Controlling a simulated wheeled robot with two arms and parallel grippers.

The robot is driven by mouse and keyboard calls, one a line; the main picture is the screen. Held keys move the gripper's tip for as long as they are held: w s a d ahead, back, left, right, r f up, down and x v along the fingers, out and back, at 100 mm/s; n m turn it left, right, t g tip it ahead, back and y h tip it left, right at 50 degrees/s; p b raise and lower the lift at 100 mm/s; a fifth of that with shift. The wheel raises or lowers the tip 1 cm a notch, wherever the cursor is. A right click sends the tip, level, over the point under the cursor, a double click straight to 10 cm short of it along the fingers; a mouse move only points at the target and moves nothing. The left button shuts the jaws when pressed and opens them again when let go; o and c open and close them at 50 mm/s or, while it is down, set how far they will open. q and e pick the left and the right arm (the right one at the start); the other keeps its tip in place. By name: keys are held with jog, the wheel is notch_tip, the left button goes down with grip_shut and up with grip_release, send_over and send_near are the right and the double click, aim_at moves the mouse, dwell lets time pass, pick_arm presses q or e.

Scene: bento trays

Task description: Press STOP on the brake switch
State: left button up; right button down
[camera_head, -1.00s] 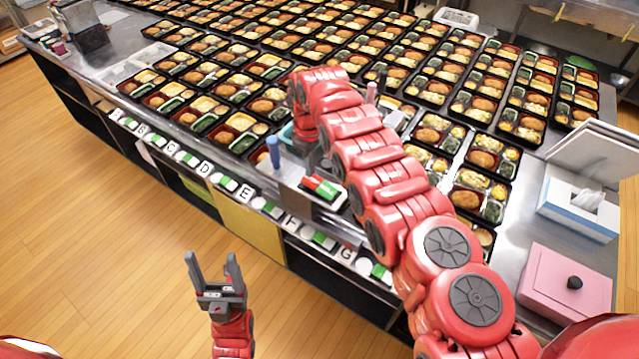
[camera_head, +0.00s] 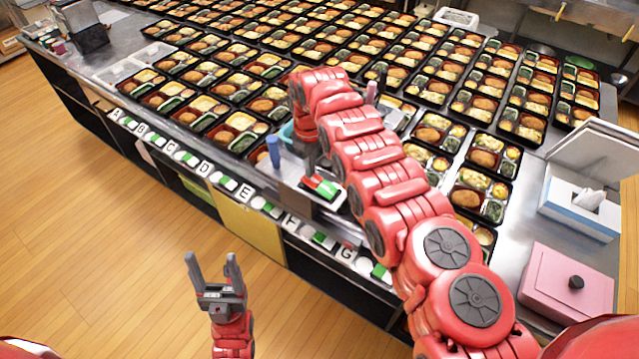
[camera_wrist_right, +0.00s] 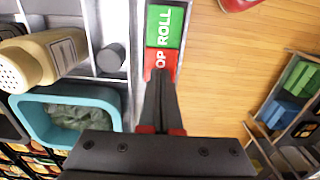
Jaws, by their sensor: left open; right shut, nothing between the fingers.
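The brake switch (camera_head: 322,187) is a small red and green rocker at the counter's front edge in the head view. In the right wrist view its green half (camera_wrist_right: 165,25) reads ROLL. Its red half (camera_wrist_right: 161,60) shows only the letters OP, the rest being hidden by my fingertips. My right gripper (camera_wrist_right: 160,77) is shut and empty, its tips over the lower part of the red half; whether they touch it I cannot tell. My left gripper (camera_head: 212,262) is open and empty, away from the counter over the floor.
Bento trays (camera_head: 240,121) fill the counter behind the switch. A blue-handled item (camera_head: 273,152) stands left of the switch. In the right wrist view a teal container (camera_wrist_right: 112,95) and a cream shaker (camera_wrist_right: 45,58) are close by. A pink box (camera_head: 566,285) sits at the right.

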jog(key=shift+f+b, duration=0.65)
jog(key=shift+f, duration=0.2)
jog(key=shift+r, duration=0.1)
jog(key=shift+r+p, duration=0.75)
jog(key=shift+r, duration=0.55)
notch_tip(320, 180, up, 2)
jog(key=shift+r, duration=1.15)
